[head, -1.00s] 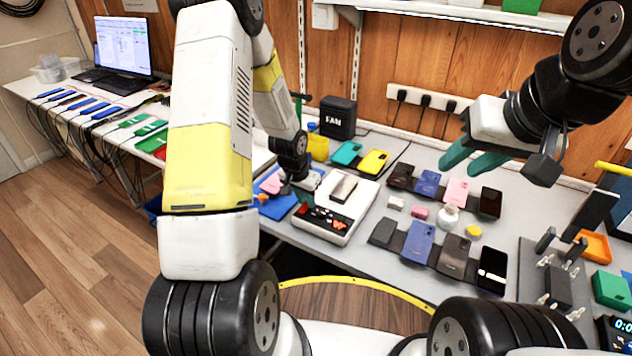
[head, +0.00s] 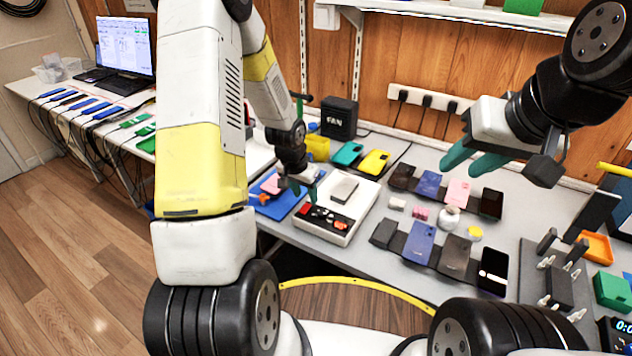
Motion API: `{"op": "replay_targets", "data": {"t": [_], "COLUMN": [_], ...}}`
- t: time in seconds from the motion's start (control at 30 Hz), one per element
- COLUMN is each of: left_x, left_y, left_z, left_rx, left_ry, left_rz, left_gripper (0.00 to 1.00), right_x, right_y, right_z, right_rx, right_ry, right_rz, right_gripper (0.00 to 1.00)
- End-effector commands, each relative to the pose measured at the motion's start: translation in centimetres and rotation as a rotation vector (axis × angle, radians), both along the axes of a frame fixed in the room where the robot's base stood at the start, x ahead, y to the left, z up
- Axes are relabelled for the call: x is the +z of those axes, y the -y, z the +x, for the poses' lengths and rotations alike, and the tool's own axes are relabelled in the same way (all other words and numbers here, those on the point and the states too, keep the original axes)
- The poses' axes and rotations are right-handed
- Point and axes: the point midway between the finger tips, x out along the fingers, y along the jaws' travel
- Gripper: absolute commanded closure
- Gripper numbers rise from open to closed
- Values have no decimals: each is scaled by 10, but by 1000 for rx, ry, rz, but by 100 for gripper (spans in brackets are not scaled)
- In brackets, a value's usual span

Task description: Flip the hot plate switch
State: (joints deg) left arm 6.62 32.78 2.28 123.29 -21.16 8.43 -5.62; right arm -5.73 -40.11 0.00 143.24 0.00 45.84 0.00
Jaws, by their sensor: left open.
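The hot plate (head: 358,205) is a white box on the bench with a dark control panel along its front left. A phone (head: 344,188) lies on its top. The panel carries a red rocker switch (head: 305,210) and several small red and light controls. My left gripper (head: 305,193) is at the hot plate's left edge, fingers pointing down near the panel, open and empty. Whether a finger touches the switch cannot be told. My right gripper (head: 472,160) is empty above the back of the bench, its teal fingers apart.
Several phones lie in rows right of the hot plate. A blue mat (head: 270,207) with a pink item is at its left. A black FAN box (head: 338,118) and teal and yellow phone cases stand behind. A fixture (head: 555,280) is at the right.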

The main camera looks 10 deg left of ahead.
Motion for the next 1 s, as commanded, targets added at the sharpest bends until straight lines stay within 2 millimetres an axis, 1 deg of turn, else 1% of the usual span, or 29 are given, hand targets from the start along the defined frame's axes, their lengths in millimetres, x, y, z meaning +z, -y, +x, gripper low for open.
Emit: {"op": "replay_targets", "data": {"t": [0.03, 0.1, 0.23, 0.37, 0.63, 0.73, 0.77, 0.87, 0.97, 1.0], "left_x": [10, 21, 36, 42, 43, 51, 58, 91, 136, 154], "left_y": [-2, -3, -4, -5, -4, -5, -5, -6, -6, -6], "left_z": [-2, -5, -10, -12, -13, -14, -14, -22, -38, -47], "left_rx": [2, 3, 1, 1, 1, 7, 11, 35, 73, 92], "left_ry": [4, 3, 3, 0, 0, 6, 11, 35, 66, 78], "left_rz": [0, -1, 0, 0, 0, 2, 4, 12, 14, 11], "left_gripper": [58, 58, 58, 58, 58, 58, 58, 58, 58, 58], "right_x": [0, 0, 0, 0, 0, 0, 0, 0, 0, 0], "right_y": [0, 0, 0, 0, 0, 0, 0, 0, 0, 0], "right_z": [0, 0, 0, 0, 0, 0, 0, 0, 0, 0], "right_rx": [0, 0, 0, 0, 0, 0, 0, 0, 0, 0], "right_ry": [0, 0, 0, 0, 0, 0, 0, 0, 0, 0], "right_rz": [0, 0, 0, 0, 0, 0, 0, 0, 0, 0], "right_gripper": [65, 65, 65, 65, 65, 65, 65, 65, 65, 65]}}
